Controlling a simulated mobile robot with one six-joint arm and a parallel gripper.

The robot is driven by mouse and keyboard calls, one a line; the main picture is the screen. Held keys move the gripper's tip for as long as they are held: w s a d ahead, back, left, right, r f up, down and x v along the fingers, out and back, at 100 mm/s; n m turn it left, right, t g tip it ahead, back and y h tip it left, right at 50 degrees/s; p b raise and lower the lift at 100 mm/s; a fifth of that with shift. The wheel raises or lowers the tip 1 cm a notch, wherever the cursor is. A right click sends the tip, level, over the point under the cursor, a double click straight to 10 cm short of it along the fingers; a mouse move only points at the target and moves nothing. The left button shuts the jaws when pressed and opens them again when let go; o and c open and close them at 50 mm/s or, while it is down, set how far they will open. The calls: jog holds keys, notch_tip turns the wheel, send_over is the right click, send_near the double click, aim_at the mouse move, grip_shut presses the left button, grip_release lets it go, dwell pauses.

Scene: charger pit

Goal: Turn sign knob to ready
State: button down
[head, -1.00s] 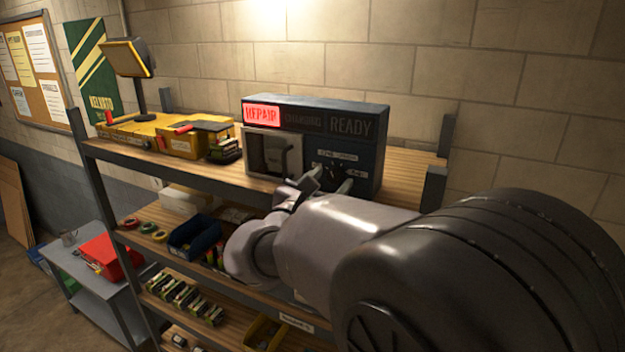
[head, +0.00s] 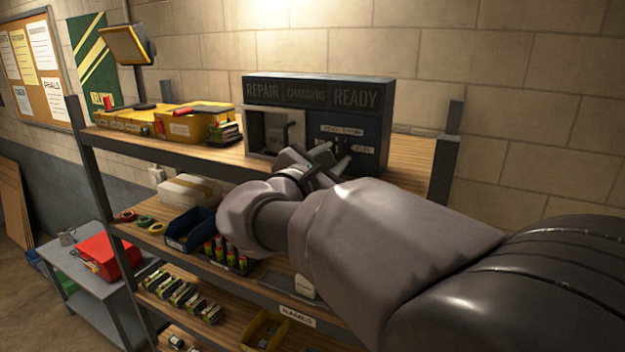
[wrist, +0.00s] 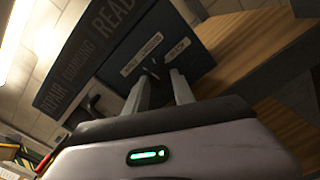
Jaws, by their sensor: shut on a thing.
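All three panels look unlit. My gripper (head: 333,163) is at the lower right of the box's front, just under two white labels. In the wrist view, my two fingers (wrist: 166,82) reach to the box face, close together around the sign knob. My gripper is shut on the knob, which is small, dark and mostly hidden between the fingertips. Its pointing direction cannot be read.
A light-framed compartment (head: 274,131) is on the box's left front, close to my gripper. Yellow cases (head: 190,125) and a monitor (head: 128,45) stand farther left. Lower shelves hold a blue bin (head: 190,230) and a yellow bin (head: 265,328). The top shelf right of the box is bare.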

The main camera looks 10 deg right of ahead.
jog(key=m+b, duration=0.2)
jog(key=b, duration=0.1)
jog(key=m+b, duration=0.1)
jog(key=b, duration=0.2)
jog(key=shift+f+m, duration=0.35)
jog(key=shift+m, duration=0.05)
jog(key=m+b, duration=0.3)
jog(key=b, duration=0.2)
jog(key=shift+m, duration=0.3)
jog(key=m+b, duration=0.4)
jog(key=shift+r, duration=0.2)
jog(key=shift+r+m+b, duration=0.15)
jog(key=shift+m+b, duration=1.1)
jog(key=shift+m, duration=0.05)
jog(key=shift+r, duration=0.1)
jog(key=c, duration=1.1)
grip_release()
jog(key=shift+o, duration=0.2)
jog(key=shift+s, duration=0.1)
